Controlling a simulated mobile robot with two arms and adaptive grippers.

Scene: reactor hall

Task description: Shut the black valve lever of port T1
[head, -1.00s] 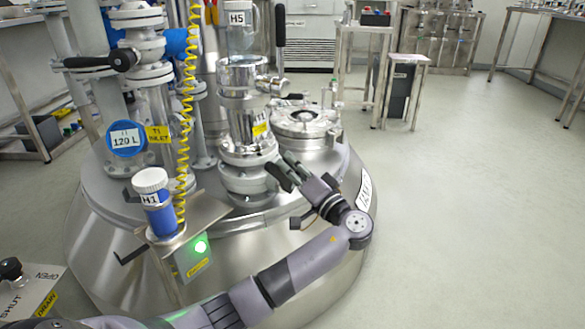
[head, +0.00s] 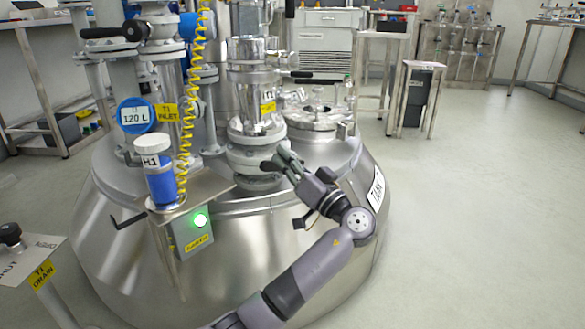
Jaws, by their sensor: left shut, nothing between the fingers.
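The port with a yellow tag (head: 267,107) ending in T1 stands on top of the steel tank (head: 130,235). An upright black lever (head: 290,9) shows to the right of the column, cut by the top edge. A second black lever (head: 315,76) lies level beside the column, further down. I cannot tell which one belongs to port T1. My left gripper (head: 275,165) is shut and empty, in front of the lower flange (head: 254,155) of the port, below both levers. Whether it touches the flange is unclear. My right gripper is out of view.
A blue-bodied H1 bottle (head: 157,175) and a box with a green light (head: 200,221) stand left of the gripper. A yellow coiled hose (head: 190,100) hangs beside the column. Another black lever (head: 112,32) is at the T1 inlet. The floor right is clear.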

